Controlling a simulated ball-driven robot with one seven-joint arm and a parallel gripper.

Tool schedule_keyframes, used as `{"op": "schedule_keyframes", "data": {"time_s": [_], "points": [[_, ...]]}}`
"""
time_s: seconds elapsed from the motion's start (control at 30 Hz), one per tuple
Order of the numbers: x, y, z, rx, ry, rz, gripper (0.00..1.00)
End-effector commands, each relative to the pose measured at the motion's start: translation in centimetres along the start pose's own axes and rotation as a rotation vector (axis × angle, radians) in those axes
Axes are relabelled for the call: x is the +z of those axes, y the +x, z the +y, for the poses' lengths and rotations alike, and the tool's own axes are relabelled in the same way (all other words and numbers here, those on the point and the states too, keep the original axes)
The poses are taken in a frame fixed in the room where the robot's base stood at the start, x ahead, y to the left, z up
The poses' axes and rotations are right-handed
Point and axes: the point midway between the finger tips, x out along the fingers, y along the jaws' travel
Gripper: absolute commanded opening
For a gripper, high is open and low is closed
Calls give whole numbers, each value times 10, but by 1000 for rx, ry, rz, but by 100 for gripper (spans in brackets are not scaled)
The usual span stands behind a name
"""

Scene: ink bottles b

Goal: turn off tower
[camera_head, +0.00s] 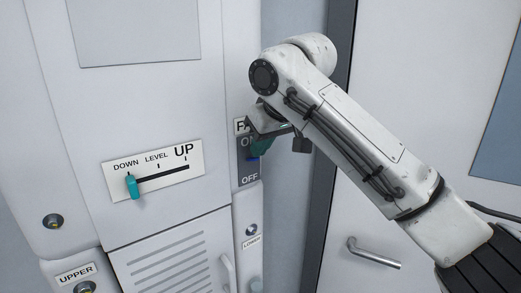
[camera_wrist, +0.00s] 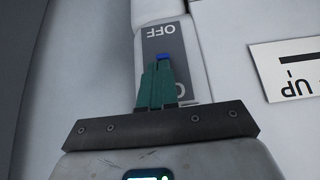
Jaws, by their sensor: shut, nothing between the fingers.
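A grey switch panel (camera_head: 249,175) marked OFF at its lower end is on the white cabinet, under a partly hidden label starting "FA" (camera_head: 241,126). In the wrist view the panel (camera_wrist: 158,40) appears upside down, with OFF at the top and the other marking mostly covered. A small blue switch piece (camera_wrist: 163,57) shows at my fingertips, on the side toward OFF; I cannot tell if they touch. My gripper (camera_head: 257,152) is shut and empty, its teal fingers together in front of the panel. In the wrist view my gripper (camera_wrist: 162,68) hides part of the panel.
Left of the panel is a DOWN-LEVEL-UP slider plate (camera_head: 153,171) with a teal handle (camera_head: 133,187) near DOWN. Knobs marked UPPER (camera_head: 84,287) and LOWER (camera_head: 252,229) sit lower. A door handle (camera_head: 373,254) is at the right, below my arm.

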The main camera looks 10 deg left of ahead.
Motion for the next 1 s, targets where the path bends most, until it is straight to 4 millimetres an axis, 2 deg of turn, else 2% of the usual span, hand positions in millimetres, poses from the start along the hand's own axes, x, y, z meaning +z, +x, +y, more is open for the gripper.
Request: {"op": "schedule_keyframes", "data": {"time_s": [0.7, 0.87, 1.0], "points": [[12, 13, -2, -5, 0, 244, 0], [17, 16, -2, -3, 0, 239, 0], [26, 22, -1, -5, 2, 361, 0]]}}
